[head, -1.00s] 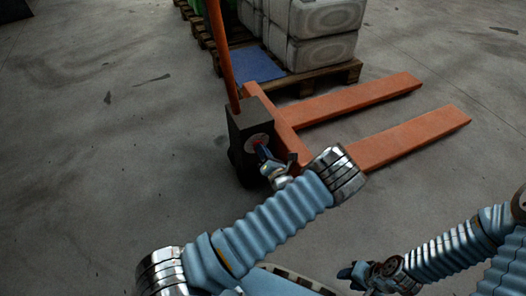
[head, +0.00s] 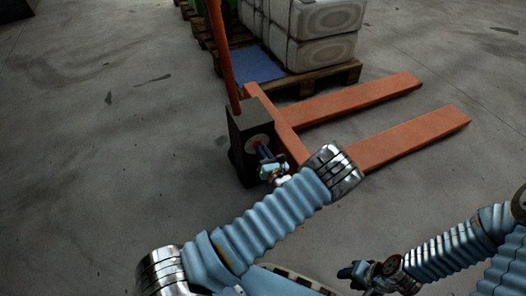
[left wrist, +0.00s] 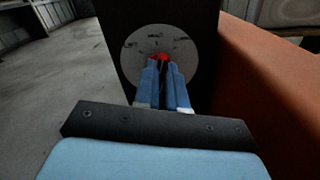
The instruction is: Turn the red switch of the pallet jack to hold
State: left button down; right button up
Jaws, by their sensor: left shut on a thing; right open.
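The orange pallet jack (head: 283,120) stands on the floor with its dark housing (head: 241,125) facing me. A pale round dial plate (head: 256,144) is on that housing; in the left wrist view the dial (left wrist: 134,50) has small dark marks, too blurred to read. The red switch (left wrist: 162,57) shows at the dial's middle, just beyond my fingertips and partly hidden by them. My left gripper (head: 262,152) is at the dial, and its blue fingers (left wrist: 164,66) are shut on the red switch. My right gripper (head: 345,272) is open, low and away from the jack.
Wooden pallets with stacked pale sacks (head: 322,52) and a flat blue sheet (head: 256,65) stand behind the jack. The jack's upright orange handle (head: 222,55) rises above the housing. Two orange forks (head: 412,138) reach right. The floor at left (head: 110,170) is clear.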

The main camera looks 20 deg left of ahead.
pick_arm(q)
jog(key=shift+s+n, duration=0.1)
jog(key=shift+n, duration=1.4)
jog(key=c, duration=1.2)
grip_release()
jog(key=p+v, duration=0.1)
jog(key=v, duration=1.2)
jog(key=shift+s+d, duration=0.25)
jog(key=shift+d, duration=0.1)
